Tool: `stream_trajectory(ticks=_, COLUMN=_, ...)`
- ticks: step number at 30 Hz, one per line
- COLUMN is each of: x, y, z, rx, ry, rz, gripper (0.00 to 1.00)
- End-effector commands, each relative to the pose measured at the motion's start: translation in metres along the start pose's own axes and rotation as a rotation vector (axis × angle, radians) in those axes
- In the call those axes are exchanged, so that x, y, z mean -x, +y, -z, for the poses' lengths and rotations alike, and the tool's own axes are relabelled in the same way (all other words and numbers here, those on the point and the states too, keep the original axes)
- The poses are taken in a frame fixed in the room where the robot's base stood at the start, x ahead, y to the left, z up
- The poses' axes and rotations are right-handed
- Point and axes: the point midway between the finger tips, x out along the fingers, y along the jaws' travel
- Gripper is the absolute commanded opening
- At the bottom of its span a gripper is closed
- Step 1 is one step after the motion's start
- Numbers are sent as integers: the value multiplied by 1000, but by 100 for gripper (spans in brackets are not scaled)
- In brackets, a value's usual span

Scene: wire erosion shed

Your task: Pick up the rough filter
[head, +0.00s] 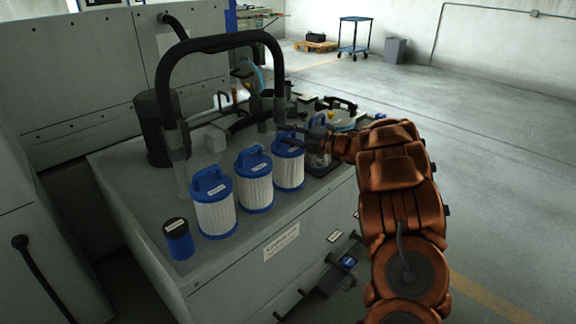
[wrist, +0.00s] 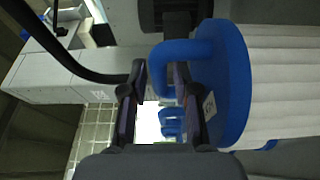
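Three white pleated filters with blue caps and loop handles stand upright in a row on the grey machine top: a left one (head: 215,212), a middle one (head: 255,187) and a right one (head: 289,172). Their labels are too small to read, so I cannot tell which is the rough filter. My gripper (head: 288,130) is at the right filter's handle, with the arm reaching in from the right. In the wrist view, my gripper (wrist: 160,92) is open, its fingers on either side of a blue handle bar (wrist: 156,72). Contact is unclear. The filter's pleats (wrist: 275,85) fill the right side.
A small blue canister (head: 179,240) with a black cap stands at the front left corner. A dark-based cylinder (head: 320,157) stands close right of the right filter. Clutter covers the back of the top.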

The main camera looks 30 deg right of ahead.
Motion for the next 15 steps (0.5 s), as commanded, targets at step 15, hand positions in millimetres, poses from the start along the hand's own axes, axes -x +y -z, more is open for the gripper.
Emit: stream_trajectory(ticks=15, x=-8, y=0, z=-1, rx=0, ry=-3, rz=0, gripper=13)
